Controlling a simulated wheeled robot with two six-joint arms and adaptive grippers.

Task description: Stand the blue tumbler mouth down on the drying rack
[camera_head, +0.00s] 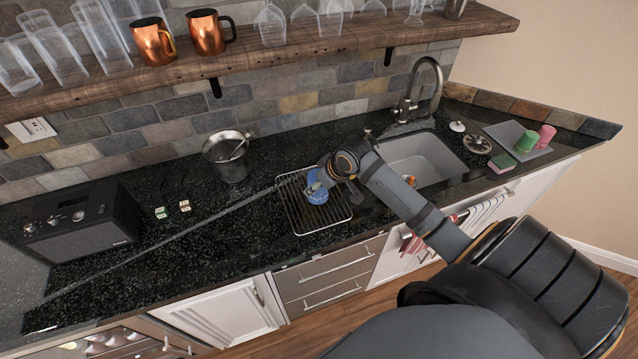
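The blue tumbler (316,190) is at the wire drying rack (324,228) on the black counter, left of the sink. It is small and partly hidden by my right gripper, so I cannot tell which way its mouth faces or whether it touches the wires. My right gripper (325,177) comes in from the right and is right at the tumbler's upper part. Its fingers are too small and covered to show whether they grip it. My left gripper is not in view.
The sink (420,158) and faucet (423,88) are right of the rack. A metal pot (229,158) and black radio (80,222) stand to the left. Green (526,141) and pink (546,135) cups are on a grey mat at the right. A shelf (300,50) with glasses hangs above.

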